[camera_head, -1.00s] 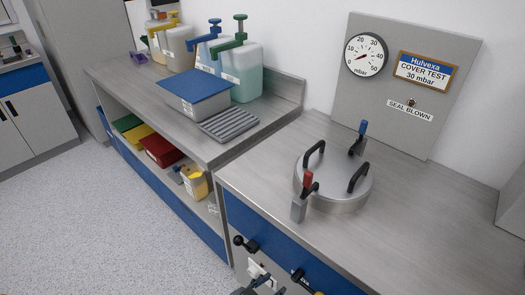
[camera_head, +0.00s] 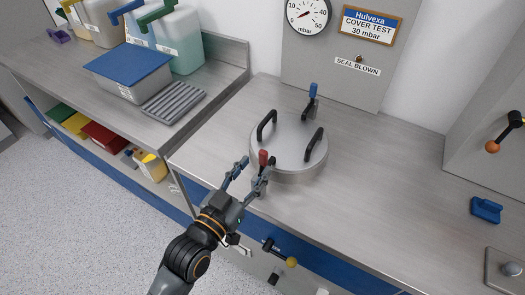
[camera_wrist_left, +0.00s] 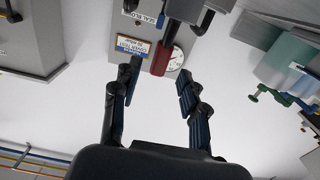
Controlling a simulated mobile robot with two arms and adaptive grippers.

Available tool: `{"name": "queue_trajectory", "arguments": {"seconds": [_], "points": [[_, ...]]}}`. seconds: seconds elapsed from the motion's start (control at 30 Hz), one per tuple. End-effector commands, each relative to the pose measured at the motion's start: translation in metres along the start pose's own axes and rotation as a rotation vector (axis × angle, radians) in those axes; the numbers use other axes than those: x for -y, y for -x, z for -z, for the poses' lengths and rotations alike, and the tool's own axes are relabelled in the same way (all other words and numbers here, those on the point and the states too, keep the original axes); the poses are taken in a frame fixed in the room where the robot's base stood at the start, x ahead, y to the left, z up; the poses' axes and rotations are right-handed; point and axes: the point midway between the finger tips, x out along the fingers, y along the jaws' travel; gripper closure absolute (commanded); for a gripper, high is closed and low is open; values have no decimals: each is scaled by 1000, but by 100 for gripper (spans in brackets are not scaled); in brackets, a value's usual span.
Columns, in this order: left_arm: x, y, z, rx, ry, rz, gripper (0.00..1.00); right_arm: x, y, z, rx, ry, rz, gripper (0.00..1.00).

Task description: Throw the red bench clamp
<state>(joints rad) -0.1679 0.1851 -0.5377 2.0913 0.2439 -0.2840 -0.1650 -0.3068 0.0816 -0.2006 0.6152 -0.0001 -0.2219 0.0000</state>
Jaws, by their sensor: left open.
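The red bench clamp (camera_head: 263,157) stands at the front left rim of the round steel lid (camera_head: 288,145), its red handle pointing up. My left gripper (camera_head: 255,168) is open around or just short of the red handle, its fingers reaching up from the front edge of the bench. The clamp's lower part is largely hidden behind a finger. In the left wrist view, the red handle (camera_wrist_left: 162,60) shows between and just beyond the two spread fingertips (camera_wrist_left: 159,74); I cannot tell whether they touch it. My right gripper is not in view.
A blue-handled clamp (camera_head: 312,92) stands at the lid's back, and two black handles (camera_head: 314,144) rise from the lid. A gauge panel (camera_head: 345,60) stands behind. A black lever with a yellow knob (camera_head: 290,262) juts from the bench front.

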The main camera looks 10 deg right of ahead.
Motion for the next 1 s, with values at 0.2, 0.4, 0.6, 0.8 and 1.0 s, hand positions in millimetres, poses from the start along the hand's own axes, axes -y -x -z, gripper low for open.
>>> {"name": "queue_trajectory", "arguments": {"seconds": [0.2,0.4,0.6,0.8,1.0], "points": [[0,-38,2,-2,0,0,57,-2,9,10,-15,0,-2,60],[0,-51,0,0,0,0,57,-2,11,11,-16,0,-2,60],[0,-53,0,0,0,-1,57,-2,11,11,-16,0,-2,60],[0,-52,0,0,0,0,79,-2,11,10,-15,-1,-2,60],[0,-52,-1,0,0,0,100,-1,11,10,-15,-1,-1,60]]}}
